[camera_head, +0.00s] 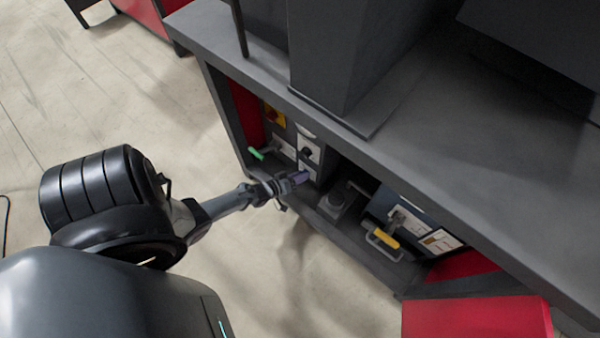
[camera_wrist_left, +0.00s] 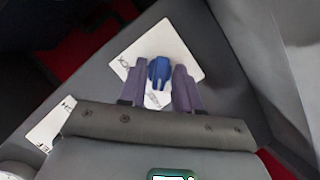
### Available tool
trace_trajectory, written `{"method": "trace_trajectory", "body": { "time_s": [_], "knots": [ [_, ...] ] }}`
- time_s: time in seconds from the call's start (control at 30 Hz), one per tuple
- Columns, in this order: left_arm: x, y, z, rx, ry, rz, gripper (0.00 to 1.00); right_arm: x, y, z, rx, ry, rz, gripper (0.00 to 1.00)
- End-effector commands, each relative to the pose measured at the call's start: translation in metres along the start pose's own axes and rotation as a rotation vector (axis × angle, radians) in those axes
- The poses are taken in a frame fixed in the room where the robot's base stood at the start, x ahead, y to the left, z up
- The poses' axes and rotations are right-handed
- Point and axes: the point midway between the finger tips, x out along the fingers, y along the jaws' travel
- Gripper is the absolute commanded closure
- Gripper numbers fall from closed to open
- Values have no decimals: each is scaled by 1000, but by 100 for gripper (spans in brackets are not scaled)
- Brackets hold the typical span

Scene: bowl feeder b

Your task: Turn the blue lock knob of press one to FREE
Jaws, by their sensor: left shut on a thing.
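The blue lock knob (camera_wrist_left: 159,70) stands on a white label plate (camera_wrist_left: 183,48) in the left wrist view. Lettering on the plate shows upside down and is partly covered, so I cannot read a set position. My left gripper (camera_wrist_left: 158,88) has its purple fingers on either side of the knob and is shut on it. In the head view my left gripper (camera_head: 301,177) reaches in under the bench top at the panel, and the knob is hidden there. My right gripper is not in view.
A second white label (camera_wrist_left: 50,124) lies beside the fingers. Under the bench (camera_head: 420,170) are a green-tipped lever (camera_head: 256,153), a black knob (camera_head: 307,154) and a yellow handle (camera_head: 384,239). The bench edge overhangs the panel. Open floor lies to the left.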

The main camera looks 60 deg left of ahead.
Motion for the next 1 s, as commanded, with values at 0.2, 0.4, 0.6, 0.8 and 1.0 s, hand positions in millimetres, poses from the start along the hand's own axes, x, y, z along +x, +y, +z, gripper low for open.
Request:
{"method": "trace_trajectory", "body": {
  "time_s": [0.2,0.4,0.6,0.8,1.0],
  "knots": [
    [-2,-4,3,-42,-7,8,98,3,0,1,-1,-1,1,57],
    [-2,-4,3,-50,-7,11,98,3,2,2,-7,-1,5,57],
    [-2,-4,3,-49,-7,11,98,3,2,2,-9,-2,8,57],
    [-1,-3,2,-48,-5,13,60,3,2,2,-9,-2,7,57],
    [-2,-2,1,-47,-3,15,60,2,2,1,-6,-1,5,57]
  ]
}}
